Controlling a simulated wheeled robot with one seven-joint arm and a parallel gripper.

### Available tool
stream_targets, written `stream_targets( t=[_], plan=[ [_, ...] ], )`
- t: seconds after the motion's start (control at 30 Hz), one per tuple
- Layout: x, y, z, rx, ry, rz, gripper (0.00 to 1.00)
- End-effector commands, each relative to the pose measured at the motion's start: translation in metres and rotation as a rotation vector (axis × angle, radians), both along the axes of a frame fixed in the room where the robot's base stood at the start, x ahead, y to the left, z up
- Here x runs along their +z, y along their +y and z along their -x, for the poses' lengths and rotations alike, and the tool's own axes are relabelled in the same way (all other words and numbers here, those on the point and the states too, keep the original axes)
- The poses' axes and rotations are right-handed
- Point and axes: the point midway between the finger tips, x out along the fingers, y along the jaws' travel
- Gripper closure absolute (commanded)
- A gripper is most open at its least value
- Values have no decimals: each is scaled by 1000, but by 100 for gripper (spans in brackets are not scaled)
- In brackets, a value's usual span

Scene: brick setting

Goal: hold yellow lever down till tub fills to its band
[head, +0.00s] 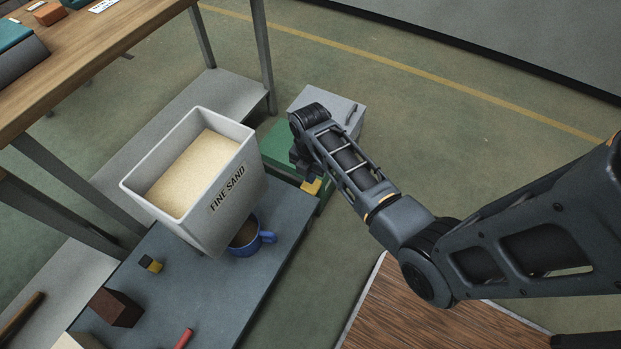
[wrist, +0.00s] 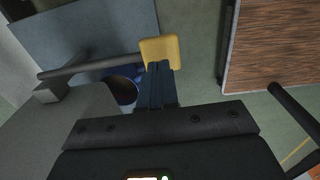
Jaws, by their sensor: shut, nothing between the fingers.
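The yellow lever (wrist: 163,50) is a flat paddle on a dark rod in the wrist view. In the head view its yellow end (head: 312,187) shows just below my wrist. My gripper (wrist: 156,68) is shut and empty, its fingertips over the paddle's near edge. I cannot tell whether they touch it or how far it is pressed. A white hopper (head: 225,215) marked FINE SAND holds pale sand. A blue mug-like vessel (head: 268,238) stands under its lower right side, partly hidden; it shows in the wrist view too (wrist: 138,72). No tub band or falling sand is discernible.
The grey-blue bench (head: 215,300) also carries a small black-and-yellow block (head: 150,264), a dark red block (head: 115,307) and a red stick (head: 184,339). A grey case (head: 335,103) and a green box (head: 280,148) stand beyond. Open floor lies right.

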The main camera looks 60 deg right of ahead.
Motion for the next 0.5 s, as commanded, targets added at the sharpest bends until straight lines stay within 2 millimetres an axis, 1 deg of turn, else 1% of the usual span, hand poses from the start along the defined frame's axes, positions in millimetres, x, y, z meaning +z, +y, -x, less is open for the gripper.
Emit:
stream_targets(
  t=[0.03, 0.2, 0.5],
  plan=[
    [-7, 0, 0, 0, 1, -1, 100],
    [-19, 0, 0, 0, 0, 0, 100],
    [-21, 0, 0, 0, -1, 1, 100]
  ],
)
